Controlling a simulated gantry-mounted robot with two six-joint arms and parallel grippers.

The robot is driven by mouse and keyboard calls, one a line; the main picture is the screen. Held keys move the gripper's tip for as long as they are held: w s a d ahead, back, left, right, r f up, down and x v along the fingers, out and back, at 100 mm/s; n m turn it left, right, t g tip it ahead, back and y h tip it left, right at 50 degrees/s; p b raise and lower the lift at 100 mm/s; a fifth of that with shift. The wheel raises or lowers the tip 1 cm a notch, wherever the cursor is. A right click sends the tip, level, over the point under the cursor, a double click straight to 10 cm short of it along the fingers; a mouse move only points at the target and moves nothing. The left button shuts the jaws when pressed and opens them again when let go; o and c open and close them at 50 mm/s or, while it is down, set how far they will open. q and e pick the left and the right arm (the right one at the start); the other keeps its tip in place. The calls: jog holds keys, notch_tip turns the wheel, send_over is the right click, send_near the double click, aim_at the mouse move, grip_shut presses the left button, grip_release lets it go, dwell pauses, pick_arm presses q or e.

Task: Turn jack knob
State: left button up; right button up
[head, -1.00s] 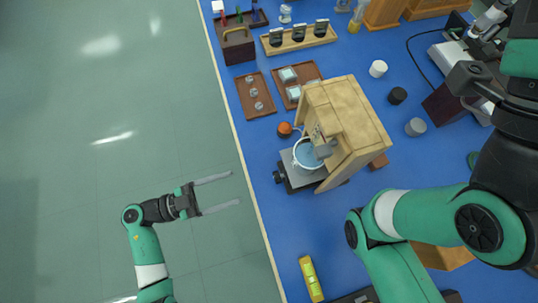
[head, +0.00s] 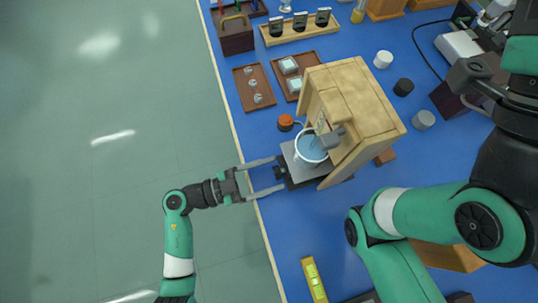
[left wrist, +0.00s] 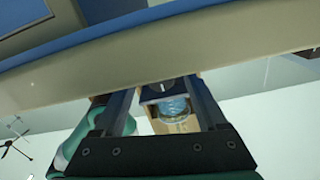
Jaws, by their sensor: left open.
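The lab jack (head: 298,171) stands near the left edge of the blue bench, with a grey top plate. Its dark knob (head: 279,173) sticks out on the left side, toward the bench edge. A white-rimmed vessel of blue liquid (head: 310,150) rests on the plate. It also shows in the left wrist view (left wrist: 174,106). My left gripper (head: 280,173) is open, with one fingertip on each side of the knob. Whether the fingers touch the knob I cannot tell. In the left wrist view the fingers (left wrist: 160,92) flank the jack. My right gripper is not visible.
A wooden housing (head: 362,105) stands right of the jack, partly over the vessel. An orange-topped object (head: 286,122) sits just above the jack. A yellow level (head: 314,279) lies below on the bench. Floor left of the bench is clear.

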pick_arm(q)
grip_shut()
jog(key=shift+r+m+p, duration=0.2)
jog(key=shift+m+p, duration=0.3)
jog(key=shift+p, duration=0.1)
jog(key=shift+m+p, duration=0.4)
jog(key=shift+m, duration=0.2)
jog(key=shift+f+m+p, duration=0.1)
jog(key=shift+m+p, duration=0.25)
jog(key=shift+m, duration=0.75)
jog(key=shift+f+m, duration=0.1)
jog(key=shift+m, duration=0.6)
grip_release()
